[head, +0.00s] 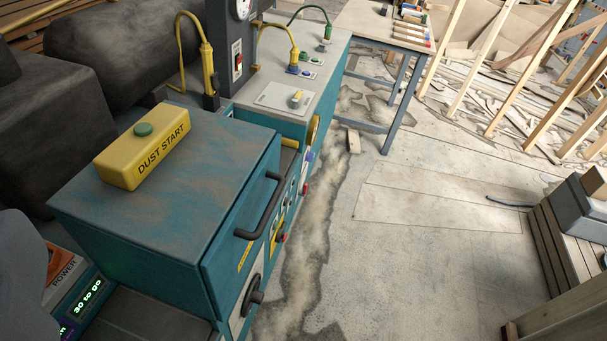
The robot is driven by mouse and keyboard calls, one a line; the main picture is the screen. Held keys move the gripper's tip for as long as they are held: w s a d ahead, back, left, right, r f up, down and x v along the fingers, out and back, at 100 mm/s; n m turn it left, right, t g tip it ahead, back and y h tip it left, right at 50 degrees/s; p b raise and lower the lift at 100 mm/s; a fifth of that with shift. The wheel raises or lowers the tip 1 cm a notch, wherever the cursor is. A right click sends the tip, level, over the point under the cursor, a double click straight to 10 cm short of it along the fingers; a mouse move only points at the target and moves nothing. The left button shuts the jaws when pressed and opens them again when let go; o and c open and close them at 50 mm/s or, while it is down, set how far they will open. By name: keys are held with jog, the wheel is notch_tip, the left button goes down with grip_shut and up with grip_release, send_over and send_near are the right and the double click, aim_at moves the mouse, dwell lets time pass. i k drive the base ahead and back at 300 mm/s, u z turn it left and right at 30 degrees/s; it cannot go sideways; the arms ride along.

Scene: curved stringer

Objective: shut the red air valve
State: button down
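I cannot pick out the red air valve for certain in the head view. Small red parts show on the teal machine's side panel: a red knob (282,237) low beside the drawer handle, and another red knob (305,189) farther back. They are small and seen at a steep angle, so I cannot tell whether either is the valve or how it is turned.
A teal cabinet (170,220) with a black handle (262,205) and black knob (255,297) fills the near left. A yellow DUST START box (146,160) sits on top. A workbench (362,22) stands behind. Crates (555,250) stand right; the floor between is mostly clear.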

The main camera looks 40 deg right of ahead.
aim_at(301, 192)
jog(key=z, duration=0.5)
jog(key=i, duration=1.15)
jog(key=z, duration=1.45)
jog(key=i, duration=1.1)
jog(key=z, duration=0.05)
jog(key=k, duration=0.6)
jog(key=z, duration=0.05)
